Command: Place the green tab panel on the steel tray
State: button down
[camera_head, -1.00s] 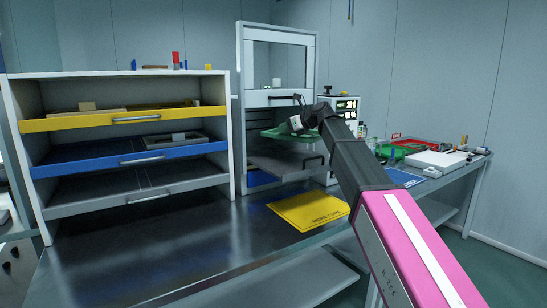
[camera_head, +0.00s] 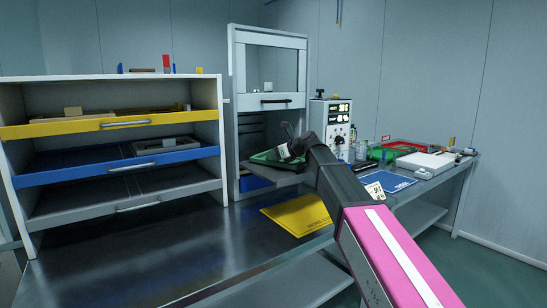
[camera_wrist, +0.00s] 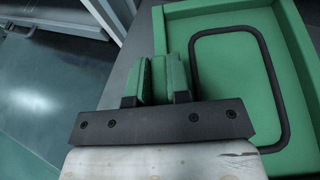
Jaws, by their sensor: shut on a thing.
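The green tab panel (camera_head: 266,158) is a shallow tray-like piece with a raised rim; the wrist view shows its green floor (camera_wrist: 235,85) and a dark loop on it. My gripper (camera_head: 287,151) is shut on its upright green tab (camera_wrist: 159,78) at the near left edge. The grey steel tray (camera_head: 272,176) is directly below the panel in the head view, sticking out of the tall cabinet's opening. The panel covers much of it, and I cannot tell whether the two touch. My forearm hides the tray's right end.
A drawer rack (camera_head: 112,150) with yellow, blue and grey drawers stands at left. A yellow mat (camera_head: 297,213) lies in front of the tall cabinet (camera_head: 270,65). A blue mat (camera_head: 385,186) and a red tray (camera_head: 408,147) are at right. The bench front left is clear.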

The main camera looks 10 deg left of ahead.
jog(key=shift+f, duration=0.25)
jog(key=c, duration=1.1)
grip_release()
jog(key=shift+f, duration=0.1)
jog(key=v, duration=1.2)
